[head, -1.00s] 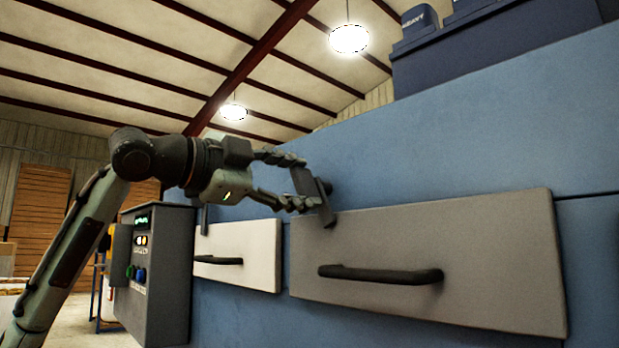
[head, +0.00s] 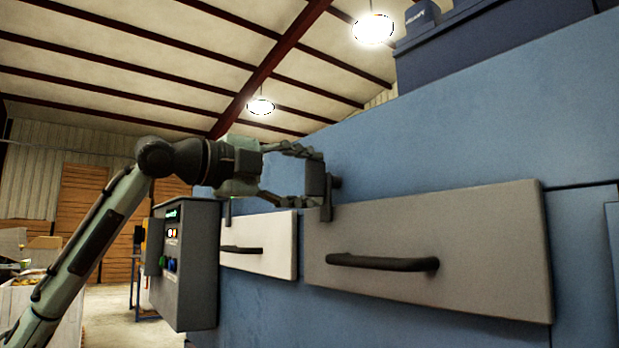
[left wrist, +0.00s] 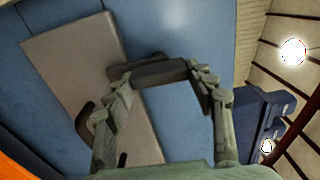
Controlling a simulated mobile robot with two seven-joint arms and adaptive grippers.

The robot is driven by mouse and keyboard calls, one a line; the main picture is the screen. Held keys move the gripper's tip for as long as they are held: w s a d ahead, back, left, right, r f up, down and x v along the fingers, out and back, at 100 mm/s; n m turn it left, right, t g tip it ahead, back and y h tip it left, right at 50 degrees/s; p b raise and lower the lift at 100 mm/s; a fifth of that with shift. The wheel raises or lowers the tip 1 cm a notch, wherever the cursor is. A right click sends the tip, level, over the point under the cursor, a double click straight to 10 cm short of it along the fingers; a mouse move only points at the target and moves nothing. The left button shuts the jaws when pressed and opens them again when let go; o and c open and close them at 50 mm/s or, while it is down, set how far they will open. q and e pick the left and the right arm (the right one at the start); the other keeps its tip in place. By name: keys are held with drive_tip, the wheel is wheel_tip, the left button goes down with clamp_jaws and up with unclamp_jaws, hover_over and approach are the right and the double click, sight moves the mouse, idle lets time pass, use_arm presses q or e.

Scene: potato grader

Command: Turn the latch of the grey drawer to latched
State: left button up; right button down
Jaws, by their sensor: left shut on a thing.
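The grey drawer (head: 430,245) is the larger front on the right in the head view, flush in the blue machine, with a black bar handle (head: 382,263). Its dark latch (head: 317,178) is at the drawer's upper left corner. The latch stands about upright, and its lower end overlaps the drawer's top edge. My left gripper (head: 311,179) is shut on the latch, one finger above and one below. In the left wrist view the latch (left wrist: 160,73) lies across between both fingertips. The grey drawer also shows there (left wrist: 75,50). My right gripper is out of view.
A white drawer (head: 275,227) with its own handle sits left of the grey one. A grey control box (head: 190,265) with buttons stands out from the machine, below my left forearm. Dark blue bins (head: 430,40) are on top of the machine.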

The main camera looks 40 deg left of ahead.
use_arm(q)
drive_tip(key=o, duration=1.7)
drive_tip(key=shift+d, duration=0.15)
